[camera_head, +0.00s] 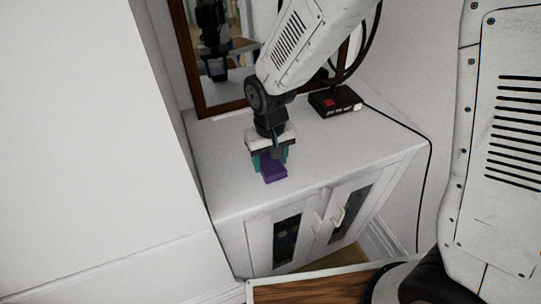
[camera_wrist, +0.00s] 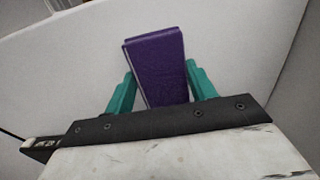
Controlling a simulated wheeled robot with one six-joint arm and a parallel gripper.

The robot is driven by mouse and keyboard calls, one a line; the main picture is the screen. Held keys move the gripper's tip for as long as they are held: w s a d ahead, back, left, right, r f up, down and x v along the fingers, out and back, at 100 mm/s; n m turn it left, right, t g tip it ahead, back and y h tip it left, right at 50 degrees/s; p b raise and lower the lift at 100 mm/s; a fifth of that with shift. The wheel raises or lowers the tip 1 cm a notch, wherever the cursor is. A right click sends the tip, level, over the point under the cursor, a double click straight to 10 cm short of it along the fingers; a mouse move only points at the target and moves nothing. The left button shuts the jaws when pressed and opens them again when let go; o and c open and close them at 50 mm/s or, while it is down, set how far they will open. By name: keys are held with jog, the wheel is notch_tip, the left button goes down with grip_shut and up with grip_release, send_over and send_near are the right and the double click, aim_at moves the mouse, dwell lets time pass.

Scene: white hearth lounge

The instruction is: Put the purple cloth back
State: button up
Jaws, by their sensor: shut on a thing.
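I cannot tell whether the cloth touches the cabinet top.
A framed mirror (camera_head: 199,98) leans behind the cabinet top. A small black device (camera_head: 335,101) with a cable sits at the back right. The cabinet top's right front is clear. Cabinet doors with handles (camera_head: 338,215) face front; a wooden surface (camera_head: 310,289) lies below.

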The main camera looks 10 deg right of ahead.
jog(key=shift+f, duration=0.5)
dwell(0.3)
jog(key=o, duration=1)
jog(key=shift+c, duration=0.2)
jog(key=shift+r, duration=0.1)
